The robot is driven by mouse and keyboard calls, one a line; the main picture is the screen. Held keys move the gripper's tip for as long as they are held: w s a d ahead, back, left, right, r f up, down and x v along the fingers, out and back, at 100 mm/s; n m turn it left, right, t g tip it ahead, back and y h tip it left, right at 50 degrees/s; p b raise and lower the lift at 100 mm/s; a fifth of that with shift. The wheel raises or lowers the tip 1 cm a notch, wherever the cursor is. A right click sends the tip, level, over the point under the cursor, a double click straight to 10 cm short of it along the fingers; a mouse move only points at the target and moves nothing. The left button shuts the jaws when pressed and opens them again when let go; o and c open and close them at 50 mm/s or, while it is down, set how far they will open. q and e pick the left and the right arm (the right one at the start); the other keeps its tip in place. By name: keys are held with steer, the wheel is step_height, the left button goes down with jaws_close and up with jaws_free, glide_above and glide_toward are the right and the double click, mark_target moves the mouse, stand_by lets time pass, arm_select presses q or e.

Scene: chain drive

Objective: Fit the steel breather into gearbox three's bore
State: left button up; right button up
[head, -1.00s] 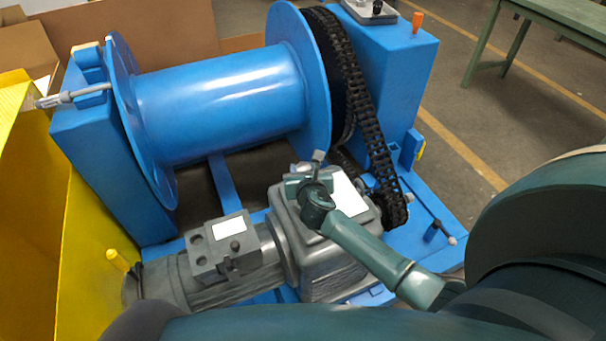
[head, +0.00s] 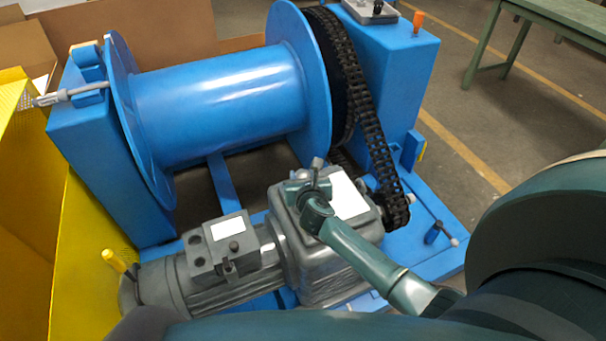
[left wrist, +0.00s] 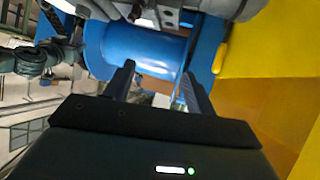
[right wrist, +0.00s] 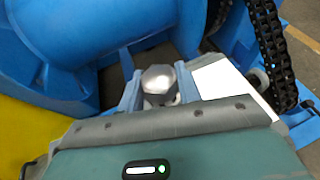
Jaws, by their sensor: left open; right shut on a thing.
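The steel breather (right wrist: 158,80) is a shiny hex-headed piece between the fingers of my right gripper (right wrist: 158,92), which is shut on it. In the head view my right gripper (head: 308,185) is over the top of the grey gearbox (head: 335,268), beside its white plate (head: 348,196). The breather's small grey top (head: 317,162) shows just above the gripper. The bore and the breather's lower end are hidden, so I cannot tell whether it is seated. My left gripper (left wrist: 158,88) is open and empty in the left wrist view, away from the gearbox.
A grey motor (head: 210,275) joins the gearbox on the left. The blue drum (head: 220,105) stands behind, with a black chain (head: 370,130) to the right of the gearbox. A yellow panel (head: 85,240) is at the left. A green table (head: 560,15) stands far right.

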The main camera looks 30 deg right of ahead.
step_height(320, 180, down, 2)
steer(key=shift+f+b, duration=0.1)
steer(key=shift+b, duration=0.5)
arm_select(q)
steer(key=shift+w+d+f+n+b, duration=0.15)
steer(key=shift+w+f+n+b, duration=0.05)
steer(key=shift+f+n+b, duration=0.15)
arm_select(e)
steer(key=shift+f, duration=0.35)
arm_select(q)
steer(key=shift+s+r+p, duration=0.1)
steer(key=shift+s+p, duration=0.05)
steer(key=shift+p, duration=0.15)
steer(key=shift+r+p, duration=0.35)
stand_by(0.4)
steer(key=shift+f+b, duration=1.7)
steer(key=shift+b, duration=0.05)
arm_select(e)
steer(key=shift+f, duration=2.1)
steer(key=o, duration=1.1)
arm_select(q)
steer(key=shift+r, duration=0.1)
